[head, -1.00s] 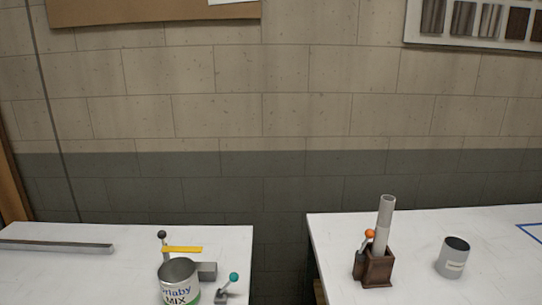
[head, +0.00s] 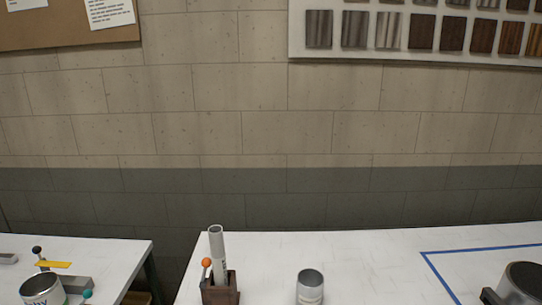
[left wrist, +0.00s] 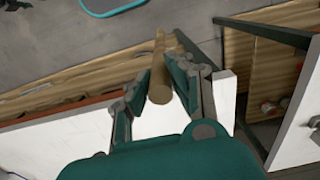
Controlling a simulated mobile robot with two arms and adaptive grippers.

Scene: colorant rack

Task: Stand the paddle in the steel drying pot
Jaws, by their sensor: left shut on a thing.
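My left gripper (left wrist: 161,78) is shut on a round wooden stick, seemingly the paddle (left wrist: 158,90), in the left wrist view. The stick points away from the palm, over the floor and a white table edge. In the head view a grey metal cup with a small label (head: 310,288) stands upright on the right-hand table. A larger dark-rimmed metal pot (head: 522,287) is cut off at the lower right corner. I cannot tell for sure which of the two is the steel drying pot. Neither gripper shows in the head view.
A brown wooden holder (head: 221,292) with a grey tube (head: 216,246) and an orange-knobbed lever stands left of the cup. The right-hand table (head: 370,265) is clear between cup and blue outline (head: 437,268). A mix can (head: 45,291) stands on the left-hand table.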

